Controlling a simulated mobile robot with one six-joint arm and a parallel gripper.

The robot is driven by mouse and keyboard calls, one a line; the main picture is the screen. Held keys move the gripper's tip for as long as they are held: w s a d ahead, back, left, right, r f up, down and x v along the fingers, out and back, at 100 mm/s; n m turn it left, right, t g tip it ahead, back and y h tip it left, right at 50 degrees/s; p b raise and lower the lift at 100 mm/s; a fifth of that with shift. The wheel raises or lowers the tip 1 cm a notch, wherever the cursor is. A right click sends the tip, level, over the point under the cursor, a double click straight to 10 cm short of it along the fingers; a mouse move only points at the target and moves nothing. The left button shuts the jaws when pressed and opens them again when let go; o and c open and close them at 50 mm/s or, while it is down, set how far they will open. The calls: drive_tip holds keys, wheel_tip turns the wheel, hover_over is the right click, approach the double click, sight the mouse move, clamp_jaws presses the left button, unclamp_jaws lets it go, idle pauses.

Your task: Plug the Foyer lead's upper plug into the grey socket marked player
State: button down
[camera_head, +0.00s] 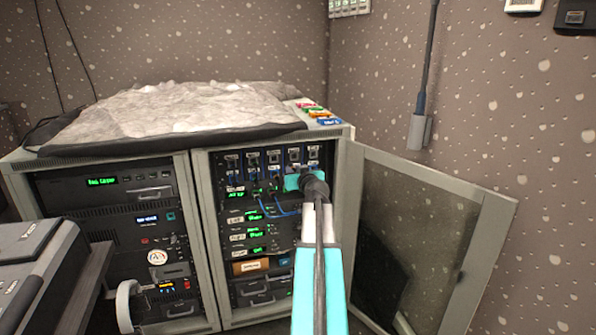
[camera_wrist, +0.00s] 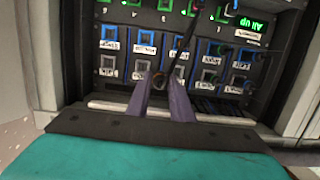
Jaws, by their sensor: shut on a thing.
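My gripper (camera_wrist: 162,84) is shut on a small dark plug (camera_wrist: 158,80) in the wrist view, in front of the lower rows of the socket panel (camera_wrist: 92,52). A dark lead (camera_wrist: 183,38) runs up from the plug across the panel. The plug's tip is hidden between the fingers, so I cannot tell whether it touches a socket. Several sockets have grey or blue rims, with white labels too blurred to read surely, so I cannot pick out the player socket. In the head view my gripper (camera_head: 292,182) is at the right-hand rack, its fingers hidden by my wrist.
The right-hand rack's door (camera_head: 420,225) stands open to the right. Blue leads (camera_head: 277,211) loop below the upper sockets. A grey cloth-like heap (camera_head: 180,105) covers the cabinet top. A black desk unit (camera_head: 35,265) stands at the front left.

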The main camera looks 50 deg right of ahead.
drive_tip(key=shift+w+a+p, duration=0.3)
drive_tip(key=shift+w+a, duration=0.4)
drive_tip(key=shift+a, duration=0.2)
drive_tip(key=shift+w+a+p, duration=0.3)
drive_tip(key=shift+w+a, duration=0.35)
drive_tip(key=shift+a, duration=0.2)
drive_tip(key=shift+w+d, duration=0.1)
drive_tip(key=shift+w, duration=0.05)
drive_tip(key=shift+w+d+b, duration=0.3)
drive_tip(key=shift+w+b, duration=0.05)
drive_tip(key=shift+w+d, duration=0.1)
drive_tip(key=shift+w, duration=0.05)
drive_tip(key=shift+r+b+x, duration=0.2)
drive_tip(key=shift+b+x, duration=0.05)
drive_tip(key=shift+x, duration=0.95)
drive_tip(key=shift+r+b+x, duration=0.2)
drive_tip(key=shift+b+x, duration=0.05)
drive_tip(key=shift+x, duration=0.95)
drive_tip(key=shift+b, duration=1)
idle(0.5)
drive_tip(key=shift+w+d, duration=0.4)
drive_tip(key=shift+w, duration=0.15)
idle(1.1)
